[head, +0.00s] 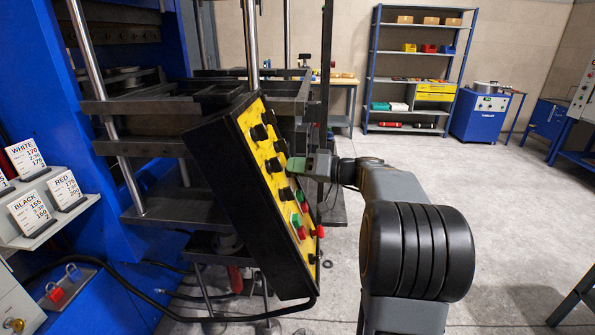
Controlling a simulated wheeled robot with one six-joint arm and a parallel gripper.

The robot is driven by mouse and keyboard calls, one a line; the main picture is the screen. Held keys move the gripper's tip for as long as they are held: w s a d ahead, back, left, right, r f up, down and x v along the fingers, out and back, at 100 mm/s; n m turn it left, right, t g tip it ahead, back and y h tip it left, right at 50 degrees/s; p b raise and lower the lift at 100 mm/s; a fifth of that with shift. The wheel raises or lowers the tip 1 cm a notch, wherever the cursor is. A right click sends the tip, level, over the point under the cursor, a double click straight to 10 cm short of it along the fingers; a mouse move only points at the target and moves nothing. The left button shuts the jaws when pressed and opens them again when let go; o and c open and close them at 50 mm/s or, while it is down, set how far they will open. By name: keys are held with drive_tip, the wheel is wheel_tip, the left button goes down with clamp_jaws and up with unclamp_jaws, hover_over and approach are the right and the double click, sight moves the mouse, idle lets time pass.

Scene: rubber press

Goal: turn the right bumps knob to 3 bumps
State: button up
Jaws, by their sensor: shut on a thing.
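The slanted control panel (265,150) has a yellow face in a black box and is seen at a steep angle. Black knobs show along its left side, an upper one (259,132), a middle one (273,165) and a lower one (286,194). My gripper (294,166) reaches in from the right and is shut on a knob on the right side of the panel's upper half. The gripper hides most of that knob. Its pointer and the labels are too small to read, so I cannot tell its setting.
Green and red buttons (302,233) sit low on the panel. A press with blue columns (100,200) and steel rods stands behind and left. Label cards (66,190) stand on a shelf at left. A shelving rack (369,70) is at the back.

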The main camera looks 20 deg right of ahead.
drive_tip(key=shift+m, duration=0.4)
drive_tip(key=o, duration=0.6)
drive_tip(key=shift+d, duration=0.1)
drive_tip(key=b+v, duration=0.1)
drive_tip(key=v, duration=0.6)
drive_tip(key=b+v, duration=0.1)
drive_tip(key=v, duration=0.5)
drive_tip(key=shift+s+d+r, duration=0.15)
drive_tip(key=shift+s+r, duration=0.1)
drive_tip(key=shift+s, duration=0.05)
